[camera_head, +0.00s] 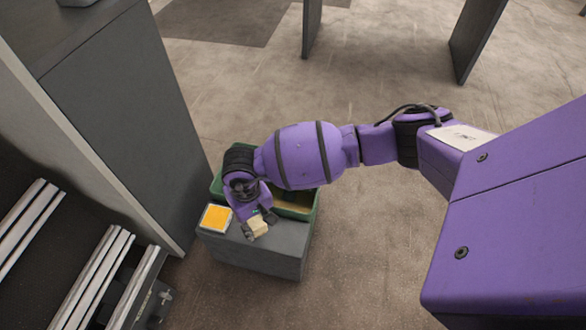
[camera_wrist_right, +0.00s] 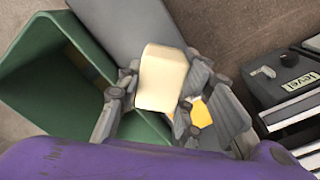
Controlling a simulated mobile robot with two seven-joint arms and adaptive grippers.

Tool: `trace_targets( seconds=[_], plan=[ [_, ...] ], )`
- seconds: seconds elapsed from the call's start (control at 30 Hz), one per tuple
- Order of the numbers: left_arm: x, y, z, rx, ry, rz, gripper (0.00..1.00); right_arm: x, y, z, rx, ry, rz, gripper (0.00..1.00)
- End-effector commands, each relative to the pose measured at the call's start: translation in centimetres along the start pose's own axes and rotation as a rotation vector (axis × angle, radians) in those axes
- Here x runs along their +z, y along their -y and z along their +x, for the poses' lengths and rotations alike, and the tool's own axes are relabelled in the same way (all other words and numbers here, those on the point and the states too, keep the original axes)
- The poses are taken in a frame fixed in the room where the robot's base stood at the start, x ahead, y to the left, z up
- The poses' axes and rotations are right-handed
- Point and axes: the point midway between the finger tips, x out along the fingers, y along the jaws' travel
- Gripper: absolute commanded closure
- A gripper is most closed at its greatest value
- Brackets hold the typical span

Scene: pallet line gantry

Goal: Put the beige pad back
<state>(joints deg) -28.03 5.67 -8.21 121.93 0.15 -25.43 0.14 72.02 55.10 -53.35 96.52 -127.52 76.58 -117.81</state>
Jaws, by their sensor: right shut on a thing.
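The beige pad (camera_head: 259,225) is a small pale block between the fingers of my right gripper (camera_head: 258,226). In the right wrist view the pad (camera_wrist_right: 162,78) stands out large and whole in front, with the right gripper (camera_wrist_right: 155,105) shut on it from both sides. The gripper is over the top of a grey stand (camera_head: 258,258), near its front edge. I cannot tell whether the pad touches the stand. My left gripper is not in view.
A green open bin (camera_head: 300,211) stands at the back of the grey stand, partly hidden by my right arm. A yellow square with a pale border (camera_head: 216,218) is on the stand's left. A grey cabinet (camera_head: 118,110) rises at left. Open floor lies right.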

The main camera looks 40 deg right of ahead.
Motion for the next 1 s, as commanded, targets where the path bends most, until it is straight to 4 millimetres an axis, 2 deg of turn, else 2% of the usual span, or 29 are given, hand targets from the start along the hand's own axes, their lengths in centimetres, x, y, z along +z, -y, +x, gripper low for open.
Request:
trace_targets(
  seconds=[0.23, 0.43, 0.8, 0.83, 0.97, 1.0],
  plan=[
    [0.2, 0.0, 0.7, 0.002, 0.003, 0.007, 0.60, -1.5, -0.1, 1.2, -0.003, -0.006, 0.000, 0.87],
    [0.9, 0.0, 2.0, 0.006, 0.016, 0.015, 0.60, -1.4, 0.0, 4.4, -0.004, -0.002, 0.000, 0.87],
    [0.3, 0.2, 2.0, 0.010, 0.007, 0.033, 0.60, -1.5, -0.1, 4.5, -0.003, -0.006, -0.001, 0.87],
    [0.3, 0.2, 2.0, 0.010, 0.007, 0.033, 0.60, -1.5, -0.1, 4.6, -0.003, -0.006, -0.001, 0.65],
    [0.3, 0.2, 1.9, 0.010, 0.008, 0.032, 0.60, -1.5, -0.1, 4.5, -0.003, -0.006, -0.001, 0.48],
    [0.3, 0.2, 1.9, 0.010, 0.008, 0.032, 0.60, -1.5, -0.1, 4.5, -0.003, -0.006, -0.001, 0.47]
  ],
)
